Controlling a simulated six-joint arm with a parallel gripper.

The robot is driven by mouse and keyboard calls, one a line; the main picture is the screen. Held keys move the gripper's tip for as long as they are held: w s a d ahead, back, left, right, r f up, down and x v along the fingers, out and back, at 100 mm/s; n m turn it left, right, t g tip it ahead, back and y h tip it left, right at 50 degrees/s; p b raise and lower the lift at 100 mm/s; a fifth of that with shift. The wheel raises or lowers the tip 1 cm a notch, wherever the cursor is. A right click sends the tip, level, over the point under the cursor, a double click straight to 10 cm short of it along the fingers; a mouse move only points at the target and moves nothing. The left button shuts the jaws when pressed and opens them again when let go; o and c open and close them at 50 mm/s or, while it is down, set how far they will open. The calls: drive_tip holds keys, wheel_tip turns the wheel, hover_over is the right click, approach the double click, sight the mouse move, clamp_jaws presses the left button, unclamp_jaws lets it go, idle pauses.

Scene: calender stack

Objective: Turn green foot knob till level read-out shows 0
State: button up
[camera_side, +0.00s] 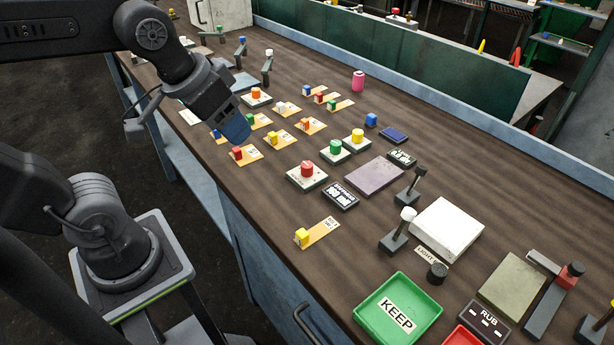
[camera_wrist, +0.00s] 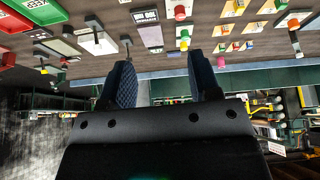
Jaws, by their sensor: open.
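A green knob (camera_side: 335,147) stands on a pale square base in the middle of the bench, between a red knob (camera_side: 307,169) and a yellow knob (camera_side: 357,136). A small dark read-out (camera_side: 402,158) with pale green characters lies to its right; its figures are too small to read. Another dark read-out (camera_side: 341,196) with white lettering sits by the red knob; its value is also unclear. My gripper (camera_side: 237,128) is above the bench, left of the green knob and apart from it. In the wrist view my gripper (camera_wrist: 163,85) has its blue fingers apart with nothing between them.
Several tan cards (camera_side: 280,137) with small coloured blocks lie near my gripper. A white block (camera_side: 447,228), a green KEEP tray (camera_side: 398,312) and upright posts (camera_side: 397,231) stand to the right. A pink cylinder (camera_side: 358,80) stands at the back. The bench's far strip is mostly clear.

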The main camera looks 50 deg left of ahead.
drive_tip(key=shift+s+d+f+m, duration=0.15)
drive_tip(key=shift+s+f, duration=0.2)
drive_tip(key=shift+s, duration=0.25)
drive_tip(key=shift+s+f+m, duration=0.15)
drive_tip(key=shift+s+f, duration=0.2)
drive_tip(key=shift+s, duration=0.2)
idle(3.3)
